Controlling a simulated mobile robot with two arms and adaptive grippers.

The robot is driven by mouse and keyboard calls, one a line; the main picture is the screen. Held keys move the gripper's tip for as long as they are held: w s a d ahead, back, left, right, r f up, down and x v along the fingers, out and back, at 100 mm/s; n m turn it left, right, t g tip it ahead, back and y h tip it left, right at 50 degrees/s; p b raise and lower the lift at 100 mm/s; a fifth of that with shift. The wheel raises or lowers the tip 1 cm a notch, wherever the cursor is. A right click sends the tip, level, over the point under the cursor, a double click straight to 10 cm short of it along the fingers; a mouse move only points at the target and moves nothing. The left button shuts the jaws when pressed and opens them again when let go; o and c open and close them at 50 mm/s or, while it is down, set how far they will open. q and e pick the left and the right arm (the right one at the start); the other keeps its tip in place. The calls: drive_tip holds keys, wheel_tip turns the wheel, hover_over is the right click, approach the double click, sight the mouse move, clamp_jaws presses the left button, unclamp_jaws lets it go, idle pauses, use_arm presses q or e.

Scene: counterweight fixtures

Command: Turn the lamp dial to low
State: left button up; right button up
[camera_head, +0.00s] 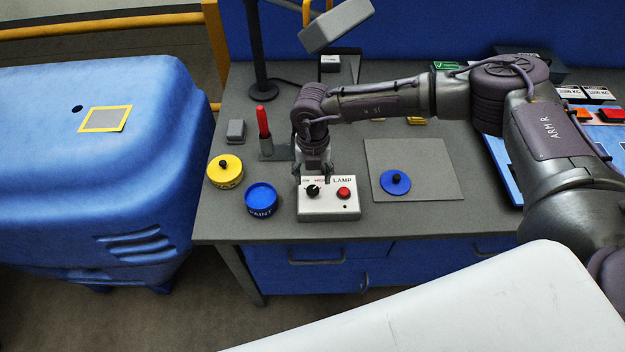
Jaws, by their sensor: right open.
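The lamp box (330,208) is a white box marked LAMP on the front part of the grey workbench. Its black dial (312,191) is on the left of its top face and a red button (344,193) is on the right. The dial's small labels are too small to read fully. My right gripper (312,178) points down at the box's back edge, at the dial, with its fingers open. I cannot tell whether a finger touches the dial. A grey lamp head (337,25) hangs on a dark post at the back. My left gripper is not in view.
A blue paint tin (261,200) and a yellow-lidded tin (225,171) stand left of the box. A red marker (263,122) stands in a holder behind them. A grey mat (430,160) with a blue lid (395,183) lies to the right. A blue panel with buttons is at the far right.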

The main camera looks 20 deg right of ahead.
sight(313, 189)
wheel_tip(313, 189, down, 4)
drive_tip(key=shift+r+p, duration=0.15)
drive_tip(key=shift+p, duration=0.3)
drive_tip(key=shift+f, duration=0.5)
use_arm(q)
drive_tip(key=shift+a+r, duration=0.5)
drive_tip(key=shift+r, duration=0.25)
use_arm(e)
clamp_jaws()
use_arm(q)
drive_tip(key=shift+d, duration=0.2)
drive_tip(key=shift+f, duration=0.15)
